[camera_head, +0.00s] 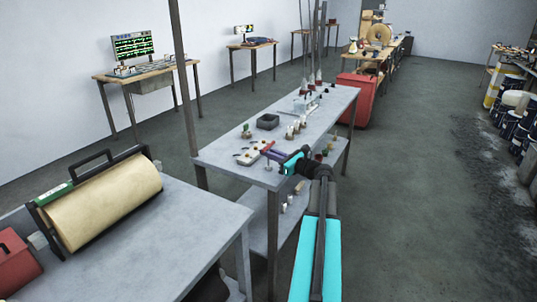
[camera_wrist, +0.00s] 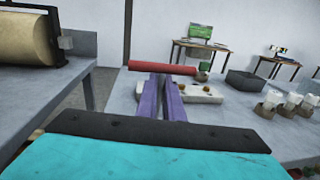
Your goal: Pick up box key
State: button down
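A red bar, which looks like the handle of the box key (camera_wrist: 162,67), lies crosswise at the tips of my gripper's purple fingers (camera_wrist: 164,82) in the wrist view. The fingers are close together, and the key appears to be pinched between them. Any stem below the handle is hidden by the fingers. In the head view the red key (camera_head: 267,145) shows small at the tips of my gripper (camera_head: 270,151), over the near end of the grey table (camera_head: 225,155).
A pale block with knobs (camera_wrist: 205,92) lies just beyond the fingers. A dark square tray (camera_head: 268,121) and several small jars (camera_wrist: 288,105) stand farther along the table. A big tan roll in a frame (camera_head: 100,205) is on the left table.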

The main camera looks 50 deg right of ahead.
aim_at(269, 145)
jog(key=shift+r, duration=0.1)
dwell(0.3)
jog(key=shift+r, duration=1.7)
jog(key=s+d, duration=0.3)
jog(key=s, duration=0.4)
jog(key=s+d+r+b, duration=0.1)
jog(key=s+d, duration=0.3)
jog(key=s, duration=0.3)
jog(key=shift+s+r, duration=0.2)
jog(key=shift+s, duration=0.1)
